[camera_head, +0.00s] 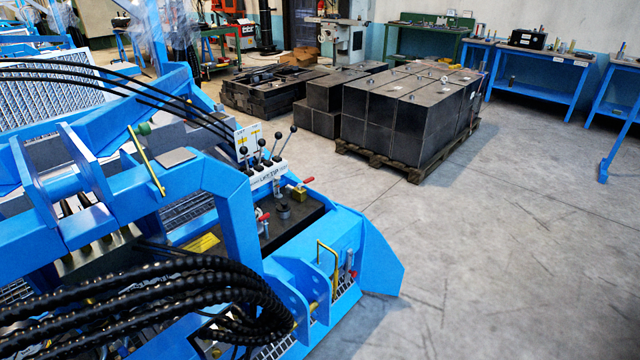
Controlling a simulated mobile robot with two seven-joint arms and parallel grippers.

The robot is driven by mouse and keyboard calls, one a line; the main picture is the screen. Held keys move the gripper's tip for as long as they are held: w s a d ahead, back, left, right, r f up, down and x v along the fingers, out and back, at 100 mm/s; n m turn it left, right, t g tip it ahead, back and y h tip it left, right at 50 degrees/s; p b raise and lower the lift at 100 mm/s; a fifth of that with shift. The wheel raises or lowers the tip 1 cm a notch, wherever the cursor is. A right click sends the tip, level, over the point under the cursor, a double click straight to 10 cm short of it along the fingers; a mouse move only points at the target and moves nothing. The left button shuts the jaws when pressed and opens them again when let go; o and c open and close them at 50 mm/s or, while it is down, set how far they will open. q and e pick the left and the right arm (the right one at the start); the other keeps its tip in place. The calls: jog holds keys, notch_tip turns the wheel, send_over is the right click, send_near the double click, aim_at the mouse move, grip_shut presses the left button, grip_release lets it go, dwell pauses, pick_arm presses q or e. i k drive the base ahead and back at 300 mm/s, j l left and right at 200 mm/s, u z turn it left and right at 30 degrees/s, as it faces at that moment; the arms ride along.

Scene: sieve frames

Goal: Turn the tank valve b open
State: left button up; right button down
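A blue machine holds a black tank (305,222), whose dark top shows at the picture's centre. A valve with a red handle and brass-coloured body (300,194) stands at the tank's back right edge. A second red-handled valve (263,219) is at the tank's left side, partly hidden by the blue frame. I cannot read which of them is valve b, nor tell whether either is open. A dark cap (283,211) sits on the tank top between them. Neither of my grippers is in view.
Thick black hoses (170,300) cross the front left. A blue frame post (236,225) stands left of the tank. Black crates on a pallet (410,108) stand beyond. The floor (520,240) at right is clear.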

aim_at(311, 179)
jog(key=i+l+u, duration=0.15)
jog(key=u, duration=0.3)
jog(key=i+l+u, duration=0.1)
jog(key=u, duration=0.4)
jog(key=l+u, duration=0.3)
jog(key=u, duration=0.15)
jog(key=l+u, duration=0.25)
jog(key=l, duration=0.15)
jog(key=l+u, duration=0.45)
jog(key=l, duration=0.35)
jog(key=k+l+u, duration=0.2)
jog(key=l, duration=0.25)
jog(key=k+l, duration=0.1)
jog(key=l, duration=0.35)
jog(key=k+l+u, duration=0.1)
jog(key=l, duration=0.3)
jog(key=k+l, duration=0.1)
jog(key=l, duration=0.35)
jog(key=k+l+u, duration=0.1)
jog(key=l, duration=0.7)
jog(key=k+l, duration=0.15)
jog(key=l, duration=0.2)
jog(key=i+l, duration=0.1)
jog(key=i, duration=0.15)
